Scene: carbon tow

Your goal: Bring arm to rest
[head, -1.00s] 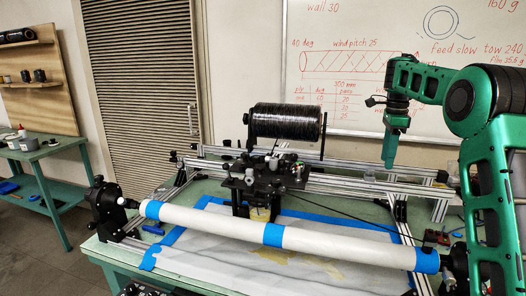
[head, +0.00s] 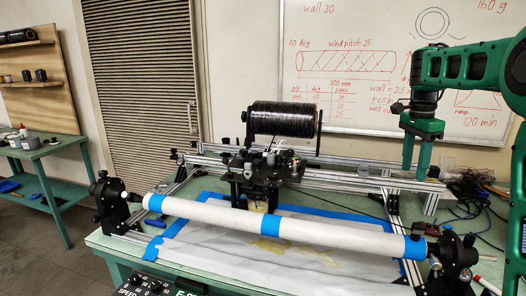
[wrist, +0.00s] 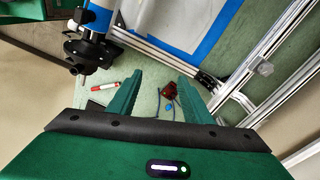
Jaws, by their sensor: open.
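My green arm reaches in from the right in the head view. My gripper (head: 422,165) hangs pointing down above the right end of the aluminium rail frame, apart from the winding machine. In the wrist view my gripper (wrist: 158,88) is open, with two green fingers spread and nothing between them. Beyond the fingers I see the green bench top, with a red and white marker (wrist: 104,86) and a small dark red object (wrist: 167,92) lying on it.
A white tube (head: 210,216) with blue tape bands lies across the bench's front between black end holders. Behind it stand the carriage (head: 255,170) and a black tow spool (head: 284,118). Aluminium rails (head: 350,180) run under my gripper. Dark cables (head: 478,190) lie at the right.

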